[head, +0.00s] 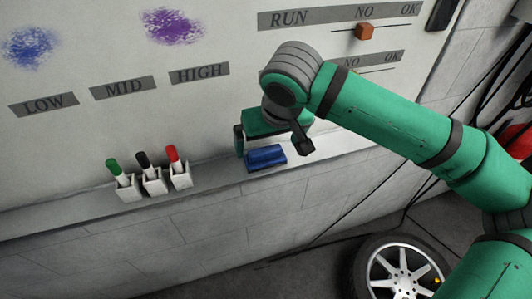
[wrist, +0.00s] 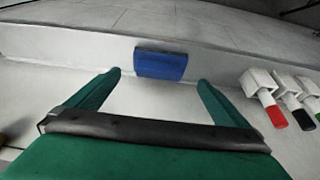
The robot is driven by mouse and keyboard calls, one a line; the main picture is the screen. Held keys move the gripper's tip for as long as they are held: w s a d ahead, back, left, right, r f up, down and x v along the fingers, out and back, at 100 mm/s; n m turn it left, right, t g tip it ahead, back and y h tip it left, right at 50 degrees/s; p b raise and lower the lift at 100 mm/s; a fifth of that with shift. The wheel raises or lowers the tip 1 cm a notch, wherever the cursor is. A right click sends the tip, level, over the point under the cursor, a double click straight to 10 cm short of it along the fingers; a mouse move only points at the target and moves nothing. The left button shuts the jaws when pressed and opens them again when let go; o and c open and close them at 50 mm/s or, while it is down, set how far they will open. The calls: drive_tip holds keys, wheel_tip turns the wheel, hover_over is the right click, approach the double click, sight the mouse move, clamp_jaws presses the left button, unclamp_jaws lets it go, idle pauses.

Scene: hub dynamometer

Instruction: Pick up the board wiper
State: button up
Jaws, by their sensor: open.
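The board wiper is a blue block (head: 266,158) on the ledge below the whiteboard in the head view. In the wrist view the blue wiper (wrist: 160,65) lies ahead of and between my two green fingers. My gripper (wrist: 158,80) is open and empty, with its fingertips just short of the wiper. In the head view the gripper is partly hidden behind my own wrist, close to the wiper. I cannot tell whether a finger touches it.
Three holders with green, black and red markers (head: 150,178) stand on the ledge (head: 215,178) left of the wiper. Ledge between them is clear. The board (head: 110,60) rises behind, with an orange slider (head: 365,31). A wheel (head: 400,270) stands below right.

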sight(266, 151)
drive_tip(key=shift+x, duration=3.8)
drive_tip(key=shift+w, duration=0.15)
drive_tip(key=shift+c, duration=0.6)
drive_tip(key=c, duration=0.9)
